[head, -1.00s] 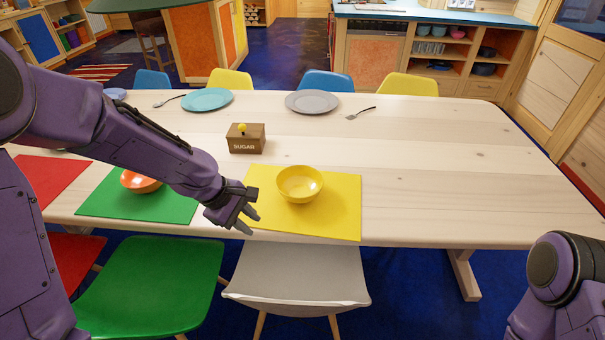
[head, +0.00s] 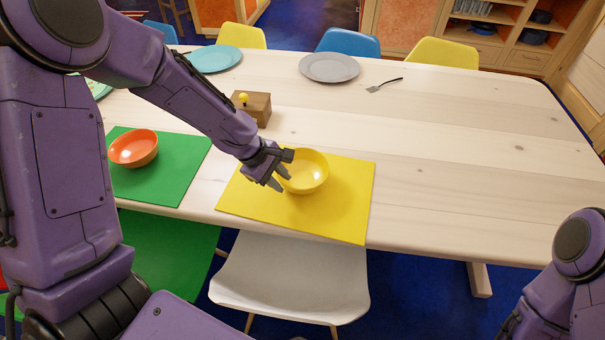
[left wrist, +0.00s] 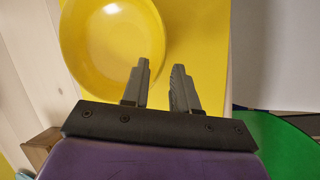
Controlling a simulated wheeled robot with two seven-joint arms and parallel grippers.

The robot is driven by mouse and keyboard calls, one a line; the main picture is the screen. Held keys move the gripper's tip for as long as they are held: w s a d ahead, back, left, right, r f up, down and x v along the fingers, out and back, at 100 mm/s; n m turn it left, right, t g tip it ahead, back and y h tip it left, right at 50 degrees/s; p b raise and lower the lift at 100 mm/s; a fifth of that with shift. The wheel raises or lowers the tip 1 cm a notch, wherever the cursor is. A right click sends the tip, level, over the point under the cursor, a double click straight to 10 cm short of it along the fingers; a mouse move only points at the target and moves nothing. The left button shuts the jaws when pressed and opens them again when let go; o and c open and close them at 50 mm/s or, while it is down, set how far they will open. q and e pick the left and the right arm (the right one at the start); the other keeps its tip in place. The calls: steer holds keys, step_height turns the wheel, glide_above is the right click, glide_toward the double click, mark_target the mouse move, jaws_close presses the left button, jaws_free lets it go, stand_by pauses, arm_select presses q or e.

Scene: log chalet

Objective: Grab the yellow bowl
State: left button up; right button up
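The yellow bowl (head: 308,172) stands upright on the yellow placemat (head: 340,210) near the table's front edge. My left gripper (head: 279,181) is at the bowl's left side, its fingers close to the rim in the head view. In the left wrist view the two fingers (left wrist: 160,85) are apart with a gap between them, over the yellow mat. The bowl (left wrist: 112,40) lies just left of and beyond the fingers there, and nothing is between them. Whether a finger touches the bowl I cannot tell. My right arm shows at the lower right, but its gripper is out of view.
An orange bowl (head: 133,148) sits on a green placemat (head: 170,178) to the left. A wooden sugar box (head: 254,107) stands behind my left forearm. Plates (head: 329,68) lie at the far side. A white chair (head: 290,275) is in front. The table's right half is mostly clear.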

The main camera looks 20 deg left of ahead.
mark_target(286, 184)
arm_select(q)
steer(key=x, duration=0.5)
steer(key=shift+w+d+r, duration=0.15)
steer(key=shift+d, duration=0.2)
jaws_close()
